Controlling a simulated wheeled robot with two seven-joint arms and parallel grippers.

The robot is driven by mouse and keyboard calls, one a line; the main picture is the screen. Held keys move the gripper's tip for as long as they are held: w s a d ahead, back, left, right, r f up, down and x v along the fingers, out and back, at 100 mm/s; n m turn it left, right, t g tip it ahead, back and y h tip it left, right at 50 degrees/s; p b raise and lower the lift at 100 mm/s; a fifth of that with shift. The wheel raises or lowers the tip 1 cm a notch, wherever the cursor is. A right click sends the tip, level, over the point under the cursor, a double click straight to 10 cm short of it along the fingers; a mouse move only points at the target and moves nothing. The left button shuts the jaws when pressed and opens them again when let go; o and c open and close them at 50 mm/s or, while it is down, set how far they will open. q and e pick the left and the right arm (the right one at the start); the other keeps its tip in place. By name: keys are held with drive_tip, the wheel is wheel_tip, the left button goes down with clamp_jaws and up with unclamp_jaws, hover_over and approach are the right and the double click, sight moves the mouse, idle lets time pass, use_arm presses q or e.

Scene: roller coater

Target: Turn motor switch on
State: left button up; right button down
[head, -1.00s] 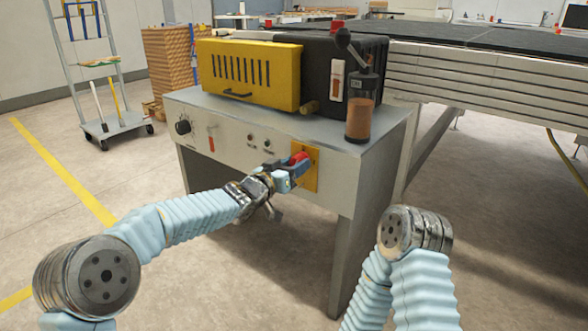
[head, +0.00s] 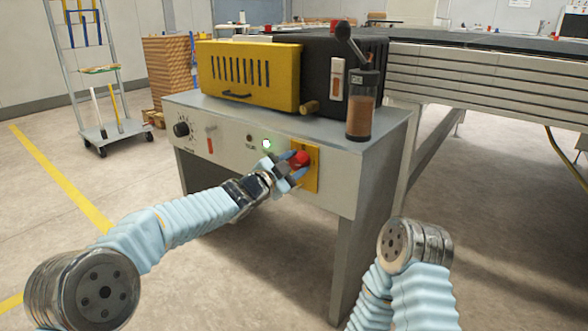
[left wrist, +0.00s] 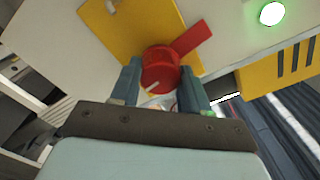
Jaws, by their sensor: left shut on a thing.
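The motor switch is a red rotary knob (head: 299,158) on a yellow plate (head: 313,170) on the front panel of the roller coater (head: 262,125). My left gripper (head: 290,166) is at the knob; in the left wrist view its two fingers (left wrist: 160,88) stand on either side of the red knob (left wrist: 163,72) and are shut on it. The knob's red handle points up and right in that view. A green lamp (head: 266,144) is lit on the panel, and it also shows in the left wrist view (left wrist: 271,13). My right gripper is out of view.
A black dial (head: 182,129) and a small red lever (head: 210,139) sit at the panel's left. A bottle of brown liquid (head: 362,105) stands on the machine's right corner. A conveyor (head: 480,75) runs at right, a cart (head: 112,132) stands far left.

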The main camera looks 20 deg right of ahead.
use_arm(q)
drive_tip(key=shift+m, duration=1)
drive_tip(key=shift+b, duration=0.3)
drive_tip(key=o, duration=1.1)
drive_tip(key=shift+c, duration=0.2)
drive_tip(key=shift+s, duration=0.1)
drive_tip(key=b+v, duration=0.1)
drive_tip(key=v, duration=1.2)
drive_tip(key=shift+s+a, duration=0.2)
drive_tip(key=shift+a, duration=0.05)
